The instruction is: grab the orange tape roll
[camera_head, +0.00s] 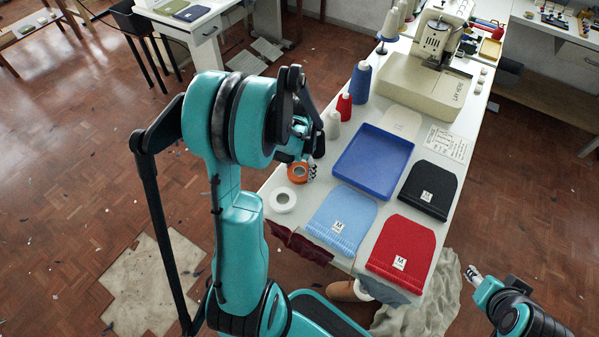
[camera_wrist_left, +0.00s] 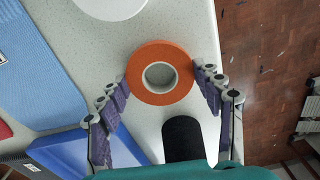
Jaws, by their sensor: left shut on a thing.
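The orange tape roll (camera_head: 289,173) lies flat near the left edge of the white table. In the left wrist view the roll (camera_wrist_left: 162,98) shows its pale core, with one finger pad touching each side. My left gripper (camera_head: 305,168) is shut on the roll from outside its rim; its fingers (camera_wrist_left: 163,80) show best in the wrist view. In the head view, my arm and fingers partly cover the roll's far side. My right gripper (camera_head: 472,276) is off the table's right side, away from the roll, too small to judge its jaws.
A white tape roll (camera_head: 283,208) lies just in front. Blue (camera_head: 343,217), red (camera_head: 411,238) and black (camera_head: 421,192) knit pieces and a blue tray (camera_head: 345,168) lie to the right. Thread cones, including a red one (camera_head: 344,107), and a sewing machine (camera_head: 411,80) stand behind.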

